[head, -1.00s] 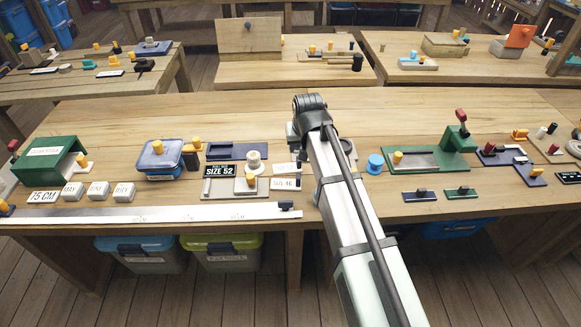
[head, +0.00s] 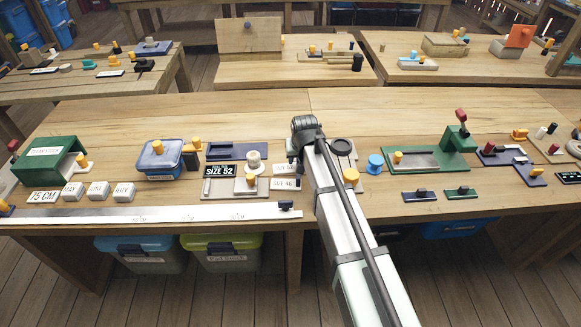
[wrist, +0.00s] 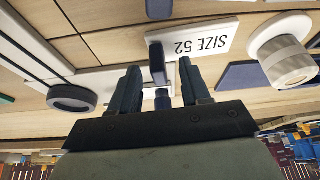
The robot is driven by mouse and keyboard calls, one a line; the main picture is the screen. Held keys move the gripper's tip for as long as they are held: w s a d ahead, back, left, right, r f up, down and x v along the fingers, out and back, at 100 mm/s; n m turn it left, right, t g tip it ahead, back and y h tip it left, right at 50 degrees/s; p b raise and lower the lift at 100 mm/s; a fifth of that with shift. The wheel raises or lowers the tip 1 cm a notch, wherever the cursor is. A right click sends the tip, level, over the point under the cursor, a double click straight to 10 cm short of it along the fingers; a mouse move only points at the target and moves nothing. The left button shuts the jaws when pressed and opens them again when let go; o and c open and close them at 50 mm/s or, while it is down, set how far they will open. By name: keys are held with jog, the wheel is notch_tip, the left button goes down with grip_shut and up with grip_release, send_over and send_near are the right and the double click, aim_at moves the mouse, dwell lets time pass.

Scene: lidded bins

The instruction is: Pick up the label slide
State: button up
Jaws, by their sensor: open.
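In the wrist view a white plate lettered SIZE 52 (wrist: 208,40) lies on the wood, with a dark upright knob (wrist: 157,62) at its left end. I take it to be the label slide; in the head view a small white plate (head: 281,169) lies just left of my arm's end. My gripper (wrist: 160,70) is open, its two dark fingers apart on either side of the knob in the picture. Whether the fingers are level with the knob I cannot tell. Another dark knob (wrist: 162,99) shows low between the fingers. In the head view my arm hides the fingers.
A white plate lettered SIZE 46 (head: 286,184) lies just in front. A white round knob (wrist: 287,62) and a dark blue board (wrist: 243,75) are close on one side. A grey round piece (head: 341,146) lies right of the arm.

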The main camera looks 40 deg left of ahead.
jog(key=shift+w+a+f, duration=0.15)
jog(key=shift+f, duration=0.4)
grip_shut()
